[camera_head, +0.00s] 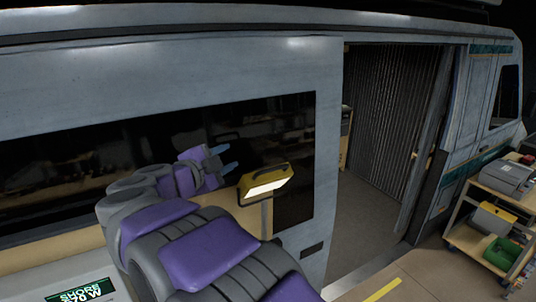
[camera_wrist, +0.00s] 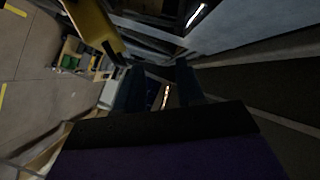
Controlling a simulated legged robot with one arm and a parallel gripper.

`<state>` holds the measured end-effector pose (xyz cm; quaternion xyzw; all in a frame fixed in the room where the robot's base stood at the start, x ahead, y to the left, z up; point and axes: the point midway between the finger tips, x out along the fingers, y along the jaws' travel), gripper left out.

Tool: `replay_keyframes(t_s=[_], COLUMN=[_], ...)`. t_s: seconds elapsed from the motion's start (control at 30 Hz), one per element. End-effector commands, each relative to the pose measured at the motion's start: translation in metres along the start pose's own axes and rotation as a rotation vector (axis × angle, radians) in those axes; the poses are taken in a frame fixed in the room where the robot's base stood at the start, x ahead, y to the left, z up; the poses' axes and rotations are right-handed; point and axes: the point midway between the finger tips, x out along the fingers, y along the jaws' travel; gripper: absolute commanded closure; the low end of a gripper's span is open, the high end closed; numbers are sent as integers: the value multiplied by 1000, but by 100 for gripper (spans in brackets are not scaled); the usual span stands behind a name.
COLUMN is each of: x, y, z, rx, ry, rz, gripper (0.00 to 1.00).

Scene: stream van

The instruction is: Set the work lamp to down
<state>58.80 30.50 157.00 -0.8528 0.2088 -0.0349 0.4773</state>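The yellow work lamp (camera_head: 265,184) sits on top of a tan post, with a dark handle above it. Its pale lit face tilts down and toward the head camera. My gripper (camera_head: 226,161) is left of the lamp and a little higher, in front of the van's dark window. Its two bluish fingers are apart, with nothing seen between them. In the wrist view a yellow body, apparently the lamp (camera_wrist: 92,28), is at the upper left, outside the fingers (camera_wrist: 158,88). My arm hides the lower part of the post's surroundings.
The van's side wall (camera_head: 170,75) runs behind the lamp, with an open doorway (camera_head: 390,130) to its right. A cart (camera_head: 462,240) with a grey device and bins stands at far right. A display panel (camera_head: 80,292) is at lower left. Floor is clear by the doorway.

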Motion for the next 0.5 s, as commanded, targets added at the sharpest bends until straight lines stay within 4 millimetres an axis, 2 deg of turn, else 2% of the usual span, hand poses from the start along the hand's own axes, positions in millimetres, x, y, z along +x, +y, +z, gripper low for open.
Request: replay_keyframes(t_s=[0.1, 0.27, 0.37, 0.5], x=[-26, -46, -47, -34], y=[14, 35, 41, 45], z=[2, 4, 1, -2], rx=[-12, -34, -39, -36], ry=[77, 137, 153, 154], rz=[124, 226, 248, 252], gripper=[62, 62, 62, 62])
